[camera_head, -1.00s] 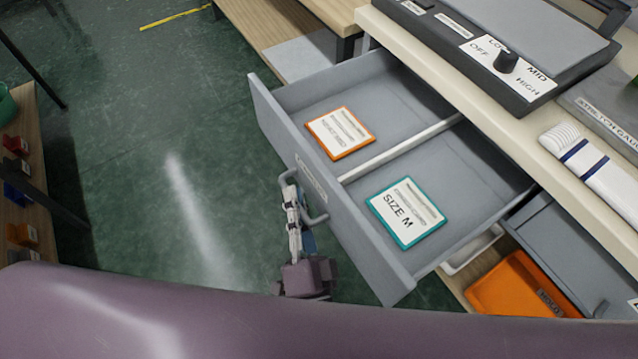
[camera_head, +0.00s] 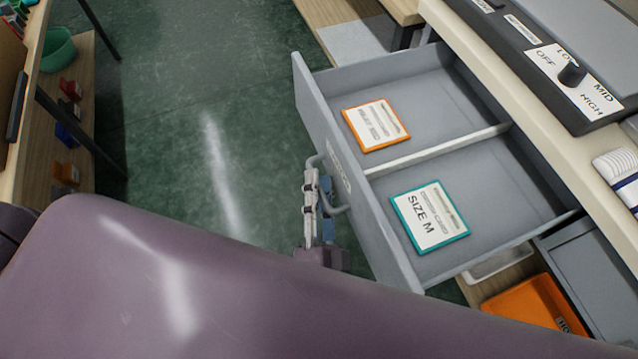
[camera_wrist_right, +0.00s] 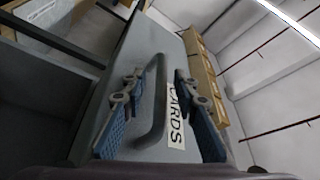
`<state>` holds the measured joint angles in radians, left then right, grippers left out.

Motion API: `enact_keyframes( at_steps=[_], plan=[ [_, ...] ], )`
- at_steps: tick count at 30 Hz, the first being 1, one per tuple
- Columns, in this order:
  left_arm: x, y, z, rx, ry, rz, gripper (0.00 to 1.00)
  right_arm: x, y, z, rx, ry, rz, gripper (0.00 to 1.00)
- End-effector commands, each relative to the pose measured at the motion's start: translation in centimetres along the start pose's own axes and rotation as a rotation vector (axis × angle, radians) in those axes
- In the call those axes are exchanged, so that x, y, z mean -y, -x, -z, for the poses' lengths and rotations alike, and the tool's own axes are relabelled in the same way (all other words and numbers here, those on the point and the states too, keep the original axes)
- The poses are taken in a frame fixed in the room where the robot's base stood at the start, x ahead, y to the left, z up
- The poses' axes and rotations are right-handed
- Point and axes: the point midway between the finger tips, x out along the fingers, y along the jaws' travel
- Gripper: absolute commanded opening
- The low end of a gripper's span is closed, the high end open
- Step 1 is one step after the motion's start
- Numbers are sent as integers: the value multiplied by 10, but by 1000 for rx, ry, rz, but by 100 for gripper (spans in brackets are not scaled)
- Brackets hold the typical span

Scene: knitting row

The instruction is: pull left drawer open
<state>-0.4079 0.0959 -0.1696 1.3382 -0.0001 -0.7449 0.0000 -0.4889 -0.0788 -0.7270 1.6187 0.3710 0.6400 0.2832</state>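The left drawer (camera_head: 381,227) is grey and stands far out from the bench. A thin divider splits it into two compartments. An orange-edged card (camera_head: 376,125) lies in the far one and a teal-edged "SIZE M" card (camera_head: 430,217) in the near one. My right gripper (camera_head: 317,190) is at the drawer's grey handle (camera_head: 340,210). In the right wrist view the handle (camera_wrist_right: 157,115) runs between the two spread fingers of the gripper (camera_wrist_right: 158,80), with gaps visible on both sides. A "CARDS" label (camera_wrist_right: 176,118) is behind it. My left gripper is out of view.
The bench top (camera_head: 530,100) carries a dial control box (camera_head: 572,73). Below are an orange bin (camera_head: 530,305) and another grey drawer or tray (camera_head: 590,275). A wooden shelf (camera_head: 78,150) with small coloured bins stands at the left. Green floor between is clear.

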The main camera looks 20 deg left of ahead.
Motion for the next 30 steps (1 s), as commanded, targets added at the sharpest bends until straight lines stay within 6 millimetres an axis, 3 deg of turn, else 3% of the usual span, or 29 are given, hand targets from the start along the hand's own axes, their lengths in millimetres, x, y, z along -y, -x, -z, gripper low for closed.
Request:
enact_keyframes(
  at_steps=[6, 18, 30],
  plan=[
    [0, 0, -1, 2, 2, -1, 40, 0, 7, 0, 2, 1, -1, 27],
    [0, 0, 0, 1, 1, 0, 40, 0, 68, -1, 2, 1, -1, 27],
    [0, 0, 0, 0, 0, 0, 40, 0, 75, 0, 0, 0, 0, 27]
  ],
)
